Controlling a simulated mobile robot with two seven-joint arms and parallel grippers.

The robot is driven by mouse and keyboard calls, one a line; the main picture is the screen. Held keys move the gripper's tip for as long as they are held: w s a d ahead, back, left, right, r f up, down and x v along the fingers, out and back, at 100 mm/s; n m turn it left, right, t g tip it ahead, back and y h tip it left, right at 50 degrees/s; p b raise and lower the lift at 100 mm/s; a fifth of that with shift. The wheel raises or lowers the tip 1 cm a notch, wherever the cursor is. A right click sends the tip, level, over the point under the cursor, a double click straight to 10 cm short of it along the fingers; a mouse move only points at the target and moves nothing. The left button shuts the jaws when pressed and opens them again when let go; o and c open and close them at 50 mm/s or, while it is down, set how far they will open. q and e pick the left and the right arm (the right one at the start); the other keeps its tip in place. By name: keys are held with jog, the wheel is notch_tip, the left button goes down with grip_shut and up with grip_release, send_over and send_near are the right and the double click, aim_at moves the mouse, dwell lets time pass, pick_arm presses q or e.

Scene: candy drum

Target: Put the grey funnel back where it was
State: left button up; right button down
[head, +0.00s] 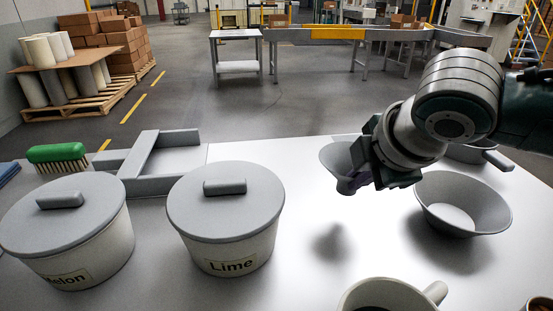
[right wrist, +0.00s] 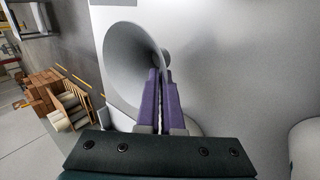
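The grey funnel (head: 335,158) is held above the white table, and a shadow lies on the tabletop below it. My right gripper (head: 352,184) is shut on the funnel's rim and partly hides it in the head view. In the right wrist view the funnel (right wrist: 125,62) is tilted, its wide mouth facing left. The purple fingers (right wrist: 160,98) of the right gripper are close together on its wall. My left gripper is not in view.
Lidded tubs labelled "Lime" (head: 228,248) and, partly cut off, "elon" (head: 85,258) stand at left. A grey bowl (head: 462,192) stands right, a handled cup (head: 385,292) in front. A grey open frame (head: 160,184) and green brush (head: 58,153) lie behind the tubs. The table's middle is clear.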

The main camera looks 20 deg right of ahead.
jog(key=shift+f+b, duration=0.6)
jog(key=shift+f, duration=1.85)
jog(key=shift+f, duration=0.15)
jog(key=c, duration=1.1)
grip_release()
jog(key=shift+o, duration=0.2)
jog(key=shift+s+r, duration=0.1)
jog(key=shift+r, duration=0.35)
jog(key=p+v, duration=0.3)
jog(key=v, duration=0.8)
jog(key=shift+s+p, duration=0.15)
jog(key=shift+p, duration=0.25)
